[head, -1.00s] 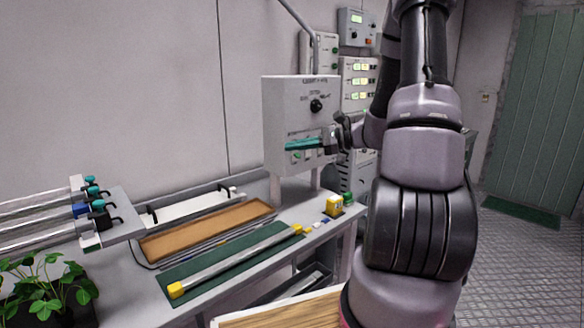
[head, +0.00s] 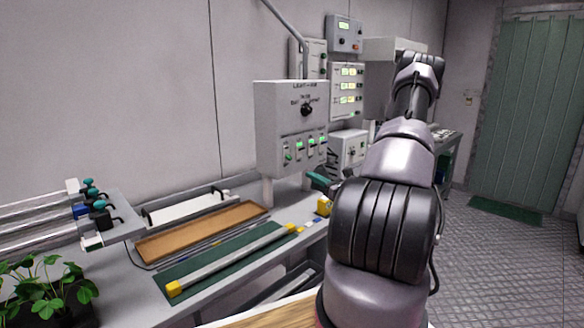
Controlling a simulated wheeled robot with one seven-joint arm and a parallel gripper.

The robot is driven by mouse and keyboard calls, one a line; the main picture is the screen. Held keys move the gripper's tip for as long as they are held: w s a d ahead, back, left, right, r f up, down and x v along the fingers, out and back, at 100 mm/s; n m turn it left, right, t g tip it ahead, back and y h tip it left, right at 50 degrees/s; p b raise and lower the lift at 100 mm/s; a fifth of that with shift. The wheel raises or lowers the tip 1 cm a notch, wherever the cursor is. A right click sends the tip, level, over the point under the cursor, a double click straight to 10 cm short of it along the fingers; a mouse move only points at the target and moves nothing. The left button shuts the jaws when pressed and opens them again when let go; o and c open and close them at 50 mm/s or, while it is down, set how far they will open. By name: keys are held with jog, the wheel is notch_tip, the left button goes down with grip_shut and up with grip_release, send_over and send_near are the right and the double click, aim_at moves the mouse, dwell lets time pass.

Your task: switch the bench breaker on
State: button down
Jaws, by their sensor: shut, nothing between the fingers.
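The breaker panel (head: 270,135) is a grey box standing on posts above the bench at centre. It has a black rotary knob (head: 307,109) and small lettering too blurred to read fully. Below the knob is a row of several small switches (head: 299,148) with green showing at them. I cannot tell for certain which switch is the bench breaker. My gripper (head: 317,179), with teal fingers, is shut and empty, just below and to the right of the panel, apart from it. Most of its body is hidden behind my arm.
A potted plant (head: 45,285) is at the lower left. More instrument boxes (head: 346,92) stand behind the panel. Open floor (head: 490,260) lies to the right.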

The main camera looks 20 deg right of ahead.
aim_at(291, 159)
jog(key=shift+w+a, duration=0.1)
jog(key=x, duration=0.9)
jog(key=shift+w+a+r, duration=0.1)
jog(key=shift+w, duration=0.3)
jog(key=shift+s+r+g+h, duration=0.3)
jog(key=shift+r+g+h, duration=0.15)
jog(key=shift+g, duration=0.55)
jog(key=shift+r+g, duration=0.15)
jog(key=shift+g, duration=0.15)
jog(key=shift+s+r+g+h, duration=0.15)
jog(key=shift+r+g+h, duration=0.35)
jog(key=shift+g, duration=0.6)
jog(key=shift+s+r+g+h, duration=0.15)
jog(key=shift+r+g+h, duration=0.35)
jog(key=shift+g, duration=0.6)
jog(key=shift+d+r, duration=0.1)
jog(key=shift+d, duration=0.15)
jog(key=shift+r, duration=0.15)
jog(key=shift+r, duration=0.7)
